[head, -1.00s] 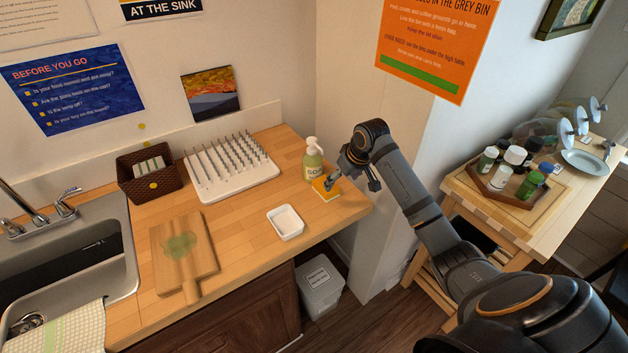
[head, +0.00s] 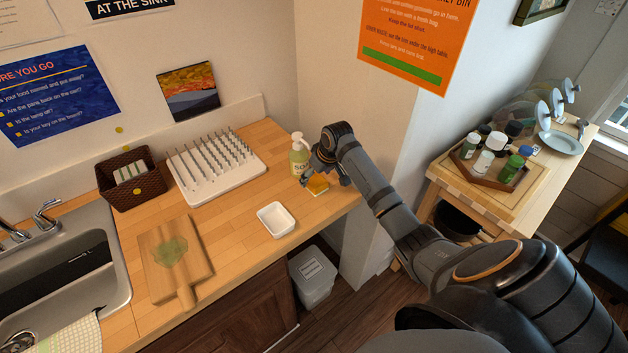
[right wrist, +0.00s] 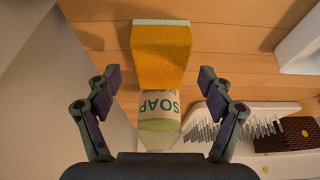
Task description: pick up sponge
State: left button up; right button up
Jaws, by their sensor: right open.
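The sponge (head: 317,184) is an orange-yellow block with a pale layer along one edge. It is on the wooden counter near its right end, beside the soap bottle (head: 298,158). My right gripper (head: 326,174) is open and close above the sponge, partly covering it in the head view. In the right wrist view the sponge (right wrist: 160,57) lies ahead, between the lines of the two spread fingers of the gripper (right wrist: 159,80). No finger visibly touches it. The soap bottle (right wrist: 160,110) shows below it there. My left gripper is not in view.
A white dish (head: 276,220) and a cutting board (head: 175,262) lie on the counter (head: 228,240). A white spiked rack (head: 215,170) and a brown basket (head: 132,180) stand behind, with the sink at left. A grey bin (head: 312,278) stands below the counter's edge.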

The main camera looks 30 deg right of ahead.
jog(key=shift+x, duration=1.1)
jog(key=shift+f, duration=0.15)
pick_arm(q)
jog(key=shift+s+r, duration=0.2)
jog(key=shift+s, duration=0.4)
pick_arm(e)
jog(key=c, duration=1)
jog(key=shift+o, duration=0.2)
jog(key=shift+r+b, duration=0.45)
jog(key=shift+r, duration=0.1)
jog(key=s+r, duration=0.1)
jog(key=r, duration=0.1)
jog(key=s+a+r+b, duration=0.1)
jog(key=r, duration=0.1)
jog(key=s+r+b, duration=0.1)
jog(key=r, duration=0.2)
jog(key=shift+s+a, duration=0.35)
jog(key=shift+s, duration=0.05)
pick_arm(q)
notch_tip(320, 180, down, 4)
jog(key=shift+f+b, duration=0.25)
jog(key=shift+b, duration=0.6)
pick_arm(e)
jog(key=s+a+r, duration=0.4)
jog(key=s+r, duration=0.1)
jog(key=s, duration=0.4)
